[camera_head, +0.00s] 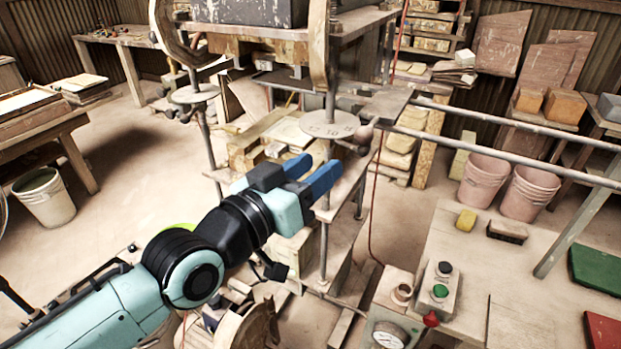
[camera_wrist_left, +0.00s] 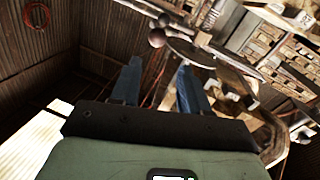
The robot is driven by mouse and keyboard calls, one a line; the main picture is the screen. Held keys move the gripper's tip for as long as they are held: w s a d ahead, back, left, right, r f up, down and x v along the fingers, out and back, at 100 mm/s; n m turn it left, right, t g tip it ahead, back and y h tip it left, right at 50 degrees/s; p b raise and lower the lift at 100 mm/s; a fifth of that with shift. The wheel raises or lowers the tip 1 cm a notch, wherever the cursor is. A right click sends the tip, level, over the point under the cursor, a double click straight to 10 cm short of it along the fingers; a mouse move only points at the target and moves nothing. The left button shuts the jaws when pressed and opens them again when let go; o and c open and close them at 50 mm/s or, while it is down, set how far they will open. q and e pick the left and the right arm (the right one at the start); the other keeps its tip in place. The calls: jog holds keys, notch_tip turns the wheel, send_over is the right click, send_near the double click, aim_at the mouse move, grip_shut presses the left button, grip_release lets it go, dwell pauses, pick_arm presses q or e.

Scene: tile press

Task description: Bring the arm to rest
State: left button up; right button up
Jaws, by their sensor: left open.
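My left arm comes in from the lower left in the head view. My left gripper (camera_head: 312,174), with blue fingers, is open and empty in front of the tile press (camera_head: 331,125). The fingers point right and slightly up, close to the press's post and round plate as seen from the head. I cannot tell the exact gap. In the left wrist view the two blue fingers of the gripper (camera_wrist_left: 158,88) stand apart with nothing between them. A lever with a round ball knob (camera_wrist_left: 157,38) shows beyond them. My right gripper is not seen.
A control box (camera_head: 438,290) with green and black buttons stands on the workbench (camera_head: 480,262) at the right, with a gauge (camera_head: 388,335) in front. Metal rails (camera_head: 500,130) run rightward from the press. Pink buckets (camera_head: 483,180) stand behind the bench. Open floor (camera_head: 130,185) lies at the left.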

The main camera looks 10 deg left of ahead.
pick_arm(q)
jog(key=shift+s+a, duration=0.15)
jog(key=shift+s, duration=0.05)
